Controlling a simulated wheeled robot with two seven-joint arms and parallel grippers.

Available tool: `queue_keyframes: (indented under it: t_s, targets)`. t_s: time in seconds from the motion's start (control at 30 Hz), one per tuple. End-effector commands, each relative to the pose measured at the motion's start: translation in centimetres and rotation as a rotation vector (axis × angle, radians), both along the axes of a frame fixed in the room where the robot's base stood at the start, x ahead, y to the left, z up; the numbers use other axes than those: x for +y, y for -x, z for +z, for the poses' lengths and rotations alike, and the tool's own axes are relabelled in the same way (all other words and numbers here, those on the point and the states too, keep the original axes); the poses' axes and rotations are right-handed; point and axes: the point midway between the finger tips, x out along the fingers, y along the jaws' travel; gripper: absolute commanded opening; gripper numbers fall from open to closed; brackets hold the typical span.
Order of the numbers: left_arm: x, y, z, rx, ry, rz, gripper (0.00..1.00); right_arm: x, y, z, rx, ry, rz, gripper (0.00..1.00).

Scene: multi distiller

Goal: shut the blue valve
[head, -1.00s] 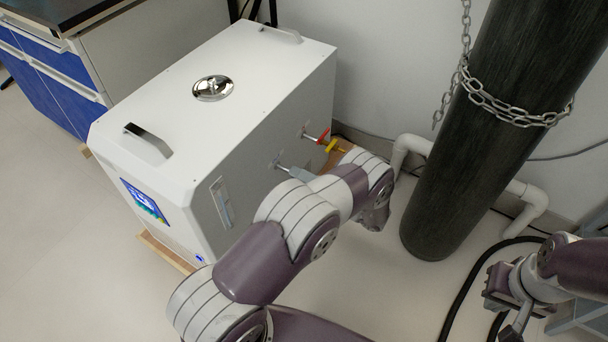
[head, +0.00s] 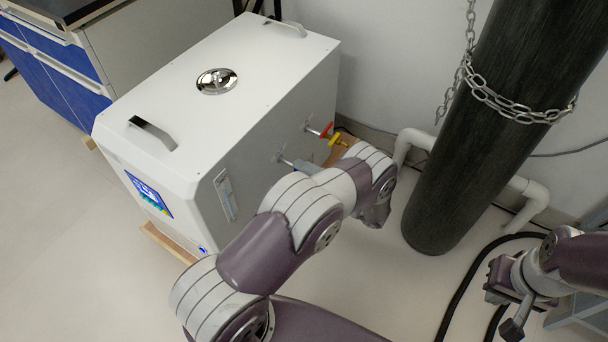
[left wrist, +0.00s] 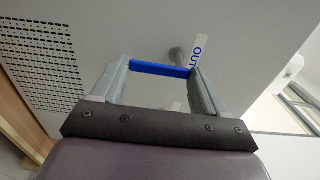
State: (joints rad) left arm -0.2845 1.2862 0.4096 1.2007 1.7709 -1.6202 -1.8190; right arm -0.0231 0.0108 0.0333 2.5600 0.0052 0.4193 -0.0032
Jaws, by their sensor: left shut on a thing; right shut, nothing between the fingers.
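The blue valve's handle (left wrist: 160,69) shows in the left wrist view as a blue bar lying across between the two fingers of my left gripper (left wrist: 161,73). The fingers touch its two ends and are shut on it. A short metal pipe (left wrist: 178,56) sits behind it, beside a white tag reading "OUT" (left wrist: 198,52). In the head view my left arm hides most of that gripper and the blue handle; the metal pipe end (head: 284,160) shows at the machine's side. My right gripper (head: 513,327) is shut and empty at the lower right.
The white distiller (head: 190,125) stands on wooden strips. A dark chained cylinder (head: 480,140), a white pipe (head: 417,140) and a black hose (head: 462,298) stand to the right.

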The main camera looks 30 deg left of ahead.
Motion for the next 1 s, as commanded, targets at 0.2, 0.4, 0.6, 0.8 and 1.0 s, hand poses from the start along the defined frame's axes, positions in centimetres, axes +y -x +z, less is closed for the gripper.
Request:
queue_keyframes:
  t_s: [0.2,0.4,0.6,0.8,1.0]
  targets:
    - [0.0,0.1,-0.1,0.005,0.001,0.001,0.9,0.0,0.0,0.0,0.0,0.0,0.0,0.0]
    - [0.0,0.1,-0.1,0.002,0.0,0.0,0.99,0.0,0.0,0.0,0.0,0.0,0.0,0.0]
    - [-0.8,0.1,0.1,0.001,-0.001,-0.002,0.99,0.0,0.0,0.3,0.0,0.0,0.0,0.0]
    - [-5.8,0.5,0.2,0.001,-0.001,-0.006,0.99,0.0,0.0,1.6,0.0,0.0,0.0,0.0]
    - [-10.7,0.9,0.0,0.001,0.0,-0.004,0.99,0.0,0.0,2.0,0.0,0.0,0.0,0.0]
